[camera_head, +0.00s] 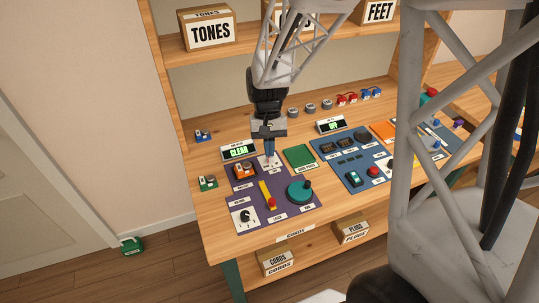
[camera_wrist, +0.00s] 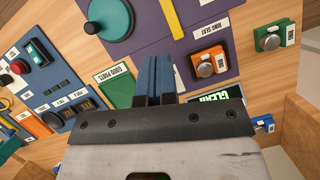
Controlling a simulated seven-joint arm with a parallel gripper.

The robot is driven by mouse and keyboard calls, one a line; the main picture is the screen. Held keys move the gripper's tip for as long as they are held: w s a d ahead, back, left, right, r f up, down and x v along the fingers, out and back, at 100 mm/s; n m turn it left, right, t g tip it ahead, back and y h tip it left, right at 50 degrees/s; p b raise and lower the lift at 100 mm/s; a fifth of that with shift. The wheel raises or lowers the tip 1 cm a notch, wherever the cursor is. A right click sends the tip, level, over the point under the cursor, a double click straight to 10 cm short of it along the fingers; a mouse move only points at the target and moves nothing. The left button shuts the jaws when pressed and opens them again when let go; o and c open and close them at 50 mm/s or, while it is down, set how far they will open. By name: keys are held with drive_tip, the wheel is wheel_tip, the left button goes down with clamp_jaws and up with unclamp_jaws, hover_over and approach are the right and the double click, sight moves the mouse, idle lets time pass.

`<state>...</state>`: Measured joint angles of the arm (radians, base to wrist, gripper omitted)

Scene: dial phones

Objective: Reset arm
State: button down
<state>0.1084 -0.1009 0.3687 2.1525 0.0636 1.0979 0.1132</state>
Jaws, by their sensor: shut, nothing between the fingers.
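My gripper (camera_head: 270,152) is shut and empty, its blue fingers pointing down over the upper edge of the purple panel (camera_head: 247,190). In the wrist view the shut fingers (camera_wrist: 157,62) sit side by side over the same panel (camera_wrist: 207,57). I cannot tell whether the fingertips touch the panel. A small display reading CLEAR (camera_head: 239,151) stands behind the panel, left of my gripper.
A green tray (camera_head: 299,156) lies right of my gripper, and a blue panel (camera_head: 352,157) lies beyond it. Small green (camera_head: 208,182) and blue (camera_head: 203,136) units sit at the left edge. Boxes, one marked TONES (camera_head: 208,29), stand on the upper shelf. A green phone unit (camera_head: 131,245) is on the floor.

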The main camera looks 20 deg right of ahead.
drive_tip(key=shift+r, duration=0.1)
idle(0.5)
drive_tip(key=s+a+r+n+t, duration=0.1)
drive_tip(key=s+a+r+t, duration=0.1)
drive_tip(key=s+r, duration=0.6)
drive_tip(key=s+a+r+n+t+h, duration=0.1)
drive_tip(key=s+r+t, duration=0.3)
drive_tip(key=s+r, duration=0.4)
drive_tip(key=shift+s+a+r+n+t, duration=0.25)
drive_tip(key=shift+s+a+n+t, duration=0.2)
drive_tip(key=shift+s, duration=1.05)
drive_tip(key=shift+w, duration=0.1)
